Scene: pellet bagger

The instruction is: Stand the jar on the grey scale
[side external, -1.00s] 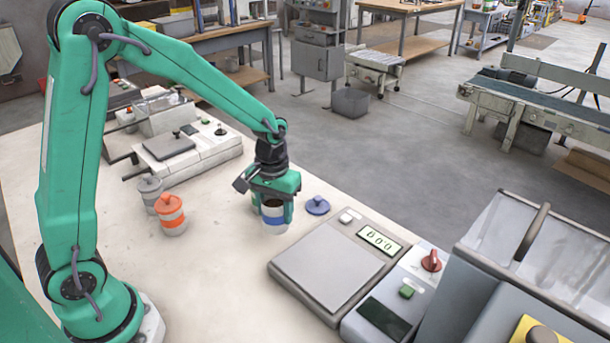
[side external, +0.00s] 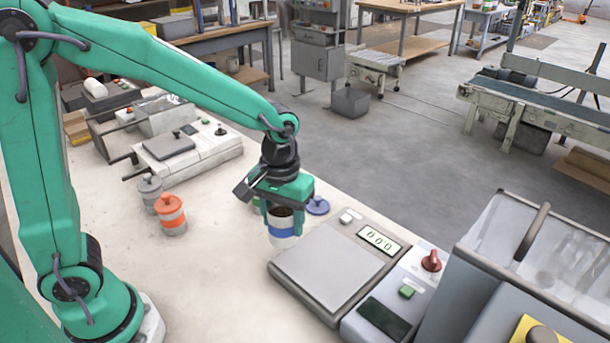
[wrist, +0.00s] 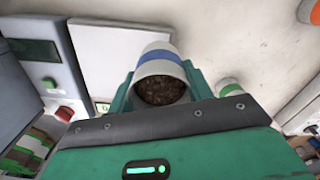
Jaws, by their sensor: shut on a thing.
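The jar (side external: 283,232) is white with a blue band, open at the top, with dark brown contents. My gripper (side external: 284,220) is shut on the jar, a finger on either side, and holds it about upright. The wrist view shows the jar (wrist: 163,56) between the fingers, its mouth facing the camera. The grey scale (side external: 325,268) is just right of the jar, its plate bare and its display reading zeros. Its plate also shows left of the jar in the wrist view (wrist: 108,50). The gap under the jar is hard to judge.
A blue lid (side external: 318,205) lies behind the jar. A green-banded jar (wrist: 229,87) stands close by, mostly hidden in the side view. A control box (side external: 393,300) with a red knob adjoins the scale.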

